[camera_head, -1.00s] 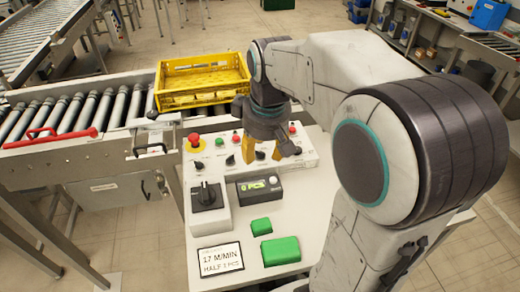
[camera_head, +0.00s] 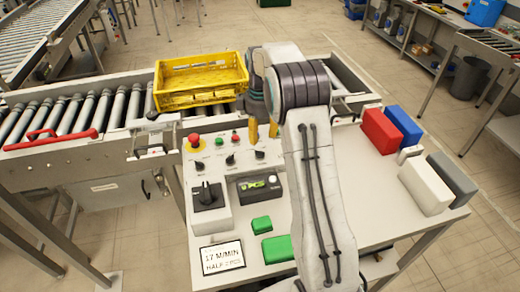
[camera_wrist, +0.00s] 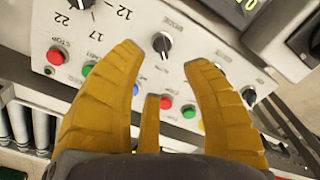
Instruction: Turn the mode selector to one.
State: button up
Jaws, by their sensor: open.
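The mode selector is a small black knob (camera_wrist: 162,43) on the pale control panel (camera_wrist: 200,35), with a small label beside it that looks like "MODE". In the wrist view it lies between the tips of my gripper (camera_wrist: 165,57), whose yellow fingers are spread and empty. I cannot tell whether any finger touches it, and its exact setting is too small to read. In the head view my gripper (camera_head: 263,130) hangs over the right part of the panel, partly hidden behind my arm. A black knob (camera_head: 259,154) shows just below the fingers there.
Another knob (camera_wrist: 249,95) and a numbered dial (camera_wrist: 82,3) flank the selector. Coloured buttons line the panel, with a red mushroom button (camera_head: 194,140) at its left. A large rotary switch (camera_head: 205,194) and display box (camera_head: 260,187) stand nearer. A yellow crate (camera_head: 200,80) sits behind on rollers.

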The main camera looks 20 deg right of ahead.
aim_at(260, 154)
jog(key=shift+f+p, duration=0.5)
jog(key=shift+f, duration=3.2)
jog(key=shift+c, duration=0.3)
grip_shut()
